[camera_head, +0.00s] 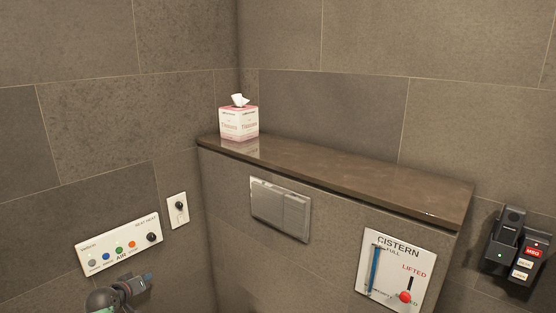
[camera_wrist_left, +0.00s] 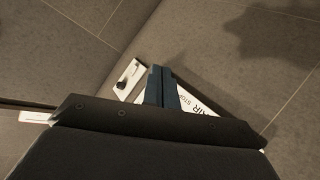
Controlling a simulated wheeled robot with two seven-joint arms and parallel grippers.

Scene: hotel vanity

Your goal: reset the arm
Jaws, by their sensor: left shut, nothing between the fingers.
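My left gripper (camera_head: 147,279) is low at the left in the head view, just below the white button panel (camera_head: 119,246) on the left wall. Its fingers are together with nothing between them. In the left wrist view the dark blue fingers (camera_wrist_left: 161,86) stand close together, in front of part of the button panel (camera_wrist_left: 198,101). I cannot tell from these views how far the fingertips are from the wall. My right gripper is in neither view.
A small white switch plate (camera_head: 177,210) is right of the panel. A tissue box (camera_head: 239,124) stands on the brown ledge (camera_head: 350,172). Below the ledge are a metal flush plate (camera_head: 280,208) and a cistern panel (camera_head: 393,268). A black handset unit (camera_head: 516,246) hangs at the right.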

